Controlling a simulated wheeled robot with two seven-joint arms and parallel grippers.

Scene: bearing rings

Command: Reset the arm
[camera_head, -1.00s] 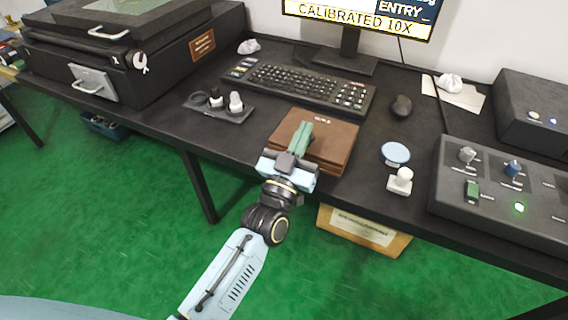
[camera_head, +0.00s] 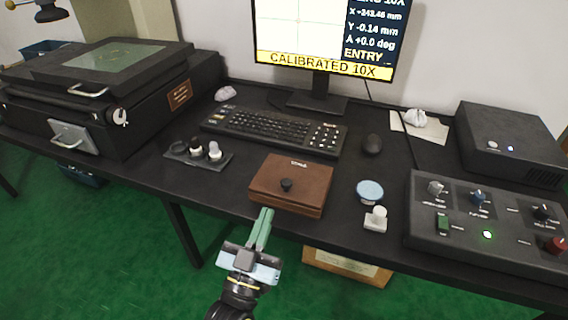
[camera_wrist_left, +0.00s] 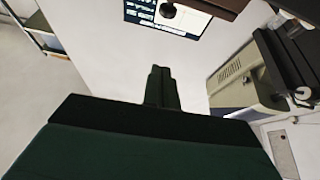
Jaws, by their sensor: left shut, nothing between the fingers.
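My left gripper (camera_head: 262,228) is in front of the desk's front edge in the head view, just below the brown wooden box. Its green fingers are shut together with nothing between them and point up toward the box. In the left wrist view the closed fingers (camera_wrist_left: 161,87) stand in the middle, with pale wall or floor behind them. My right gripper is not in either view.
On the black desk are a brown box (camera_head: 291,187) with a dark knob, a keyboard (camera_head: 270,130), a mouse (camera_head: 372,144), a blue-topped round piece (camera_head: 369,190), a white stamp-like piece (camera_head: 376,219), a control panel (camera_head: 490,222) and a monitor (camera_head: 325,40). Green floor lies in front.

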